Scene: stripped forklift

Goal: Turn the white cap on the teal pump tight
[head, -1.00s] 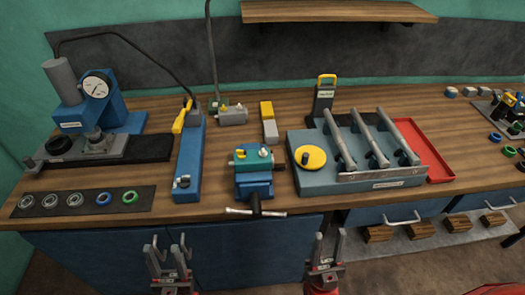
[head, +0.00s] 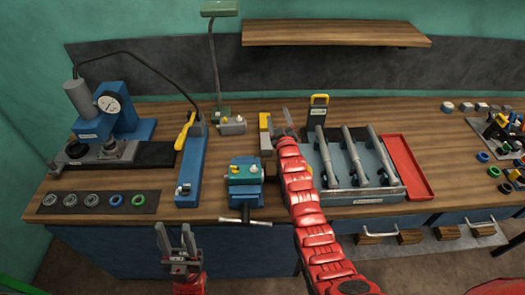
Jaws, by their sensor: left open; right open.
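The teal pump (head: 245,172) sits on top of the blue vise (head: 245,194) near the bench's front edge in the head view. My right arm reaches over the bench, right of the vise. My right gripper (head: 283,122) is open beside the yellow and grey blocks (head: 265,132), behind and right of the pump. My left gripper (head: 176,242) is open and empty in front of the bench, apart from the pump.
A grey fixture with pipes (head: 362,198) stands right of my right arm, which partly hides it. A grey unit with small caps (head: 232,125) stands behind the pump. The vise handle (head: 245,221) sticks out in front.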

